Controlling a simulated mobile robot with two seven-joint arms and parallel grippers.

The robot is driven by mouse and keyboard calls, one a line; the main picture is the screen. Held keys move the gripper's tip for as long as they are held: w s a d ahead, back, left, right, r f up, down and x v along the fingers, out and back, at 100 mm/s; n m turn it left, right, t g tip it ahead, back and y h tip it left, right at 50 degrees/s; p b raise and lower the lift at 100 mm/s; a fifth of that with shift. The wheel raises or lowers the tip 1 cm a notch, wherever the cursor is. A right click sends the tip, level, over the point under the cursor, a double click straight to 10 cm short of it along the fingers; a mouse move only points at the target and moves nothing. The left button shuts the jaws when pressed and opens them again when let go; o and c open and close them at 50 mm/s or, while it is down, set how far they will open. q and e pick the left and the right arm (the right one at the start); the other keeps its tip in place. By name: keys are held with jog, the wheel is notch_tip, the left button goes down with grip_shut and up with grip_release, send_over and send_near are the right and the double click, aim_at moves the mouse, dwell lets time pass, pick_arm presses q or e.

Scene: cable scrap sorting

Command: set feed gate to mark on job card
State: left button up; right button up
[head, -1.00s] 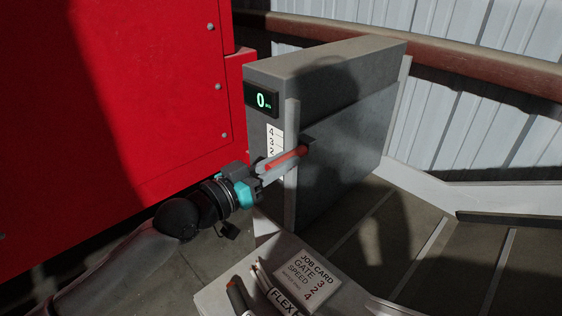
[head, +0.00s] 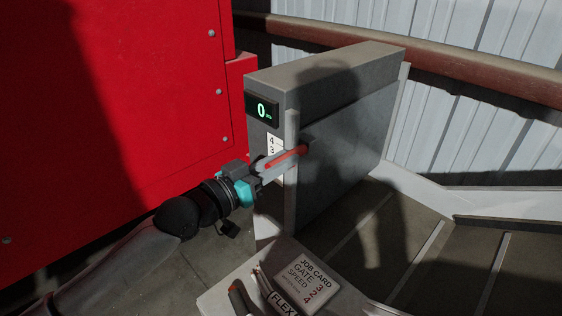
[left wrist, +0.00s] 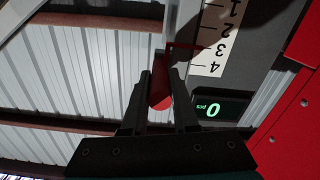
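The red feed gate handle (head: 287,157) sticks out from the front of the grey gate housing (head: 335,68). My left gripper (head: 268,168) is at the handle, its fingers on either side of it. In the left wrist view the red handle (left wrist: 161,98) lies between the fingers, which look closed on it. A thin red pointer line beside the number scale (left wrist: 212,50) appears level with 3 there; the scale is upside down. The job card (head: 305,277) shows GATE 3 and SPEED 2, with a further line reading 4. My right gripper is not in view.
A green display (head: 262,110) on the housing reads 0. A large red cabinet (head: 110,100) stands at the left. Cables and a FLEX label (head: 284,303) sit near the card. A channelled grey surface (head: 420,245) spreads to the right.

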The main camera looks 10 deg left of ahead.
pick_arm(q)
jog(key=o, duration=0.5)
jog(key=shift+r, duration=0.15)
jog(key=shift+s+a, duration=0.1)
jog(key=shift+b+v, duration=0.4)
jog(key=shift+v, duration=7.05)
